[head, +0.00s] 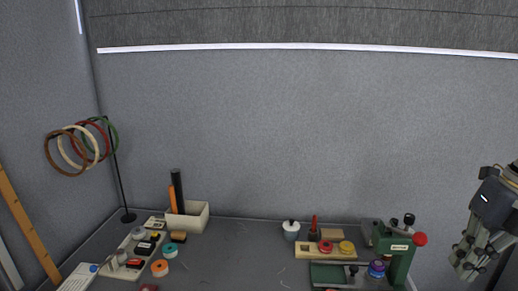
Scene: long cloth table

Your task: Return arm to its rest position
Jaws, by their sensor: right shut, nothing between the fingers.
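My right gripper (466,262) is at the right edge of the head view, hanging with its fingers pointing down and to the left. It is shut and holds nothing. It is to the right of the green press-like tool (402,256) and apart from it. Part of my right arm is cut off by the picture edge. My left gripper is not in view.
A green tool with a red knob (420,239) stands at the right of the grey table (235,262). A wooden block (345,257) holds round pieces beside a white jar (291,230). A white bin (190,219) and a ring stand (122,190) are at left. The table's middle is mostly clear.

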